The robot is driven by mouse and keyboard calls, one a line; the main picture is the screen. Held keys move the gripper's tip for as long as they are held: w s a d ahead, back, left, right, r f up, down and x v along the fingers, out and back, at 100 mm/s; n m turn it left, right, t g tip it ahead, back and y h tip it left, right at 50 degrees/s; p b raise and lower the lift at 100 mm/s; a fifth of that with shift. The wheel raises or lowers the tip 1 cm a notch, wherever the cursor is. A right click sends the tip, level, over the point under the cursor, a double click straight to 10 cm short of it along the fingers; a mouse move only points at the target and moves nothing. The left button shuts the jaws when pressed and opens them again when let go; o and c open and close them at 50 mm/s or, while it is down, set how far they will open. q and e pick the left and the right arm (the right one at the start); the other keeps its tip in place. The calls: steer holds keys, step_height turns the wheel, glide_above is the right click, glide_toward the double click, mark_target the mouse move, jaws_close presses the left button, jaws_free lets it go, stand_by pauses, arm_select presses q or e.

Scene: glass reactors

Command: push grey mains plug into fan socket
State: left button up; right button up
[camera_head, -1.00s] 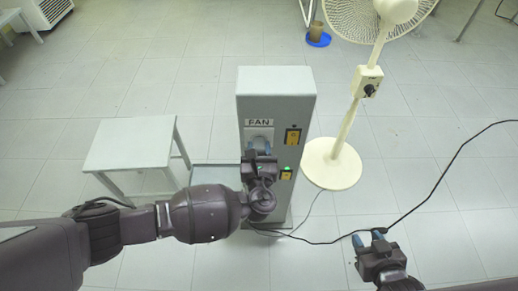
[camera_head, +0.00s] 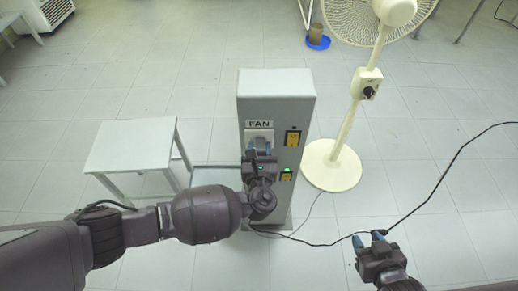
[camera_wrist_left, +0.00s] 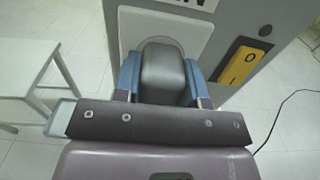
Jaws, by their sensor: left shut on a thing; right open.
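The grey mains plug (camera_wrist_left: 163,75) is between the blue fingers of my left gripper (camera_wrist_left: 163,85) in the left wrist view. The plug is in front of the white fan socket (camera_wrist_left: 200,37), and its far end meets or nearly meets the socket face; the pins are hidden. In the head view the socket (camera_head: 259,133) sits below the FAN label on the grey pillar (camera_head: 277,82). My left gripper (camera_head: 261,150) is at the socket there, and it hides most of the plug. My right gripper (camera_head: 370,241) is open at the lower right.
A yellow switch (camera_head: 293,138) is right of the socket, with a green-lit switch (camera_head: 286,175) below it. A cream fan (camera_head: 333,165) stands right of the pillar. A grey stool (camera_head: 130,146) stands left. A black cable (camera_head: 440,180) runs past my right gripper.

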arm_select(q)
steer(key=shift+w+a+r, duration=0.1)
steer(key=shift+w+r, duration=0.15)
steer(key=shift+w, duration=0.1)
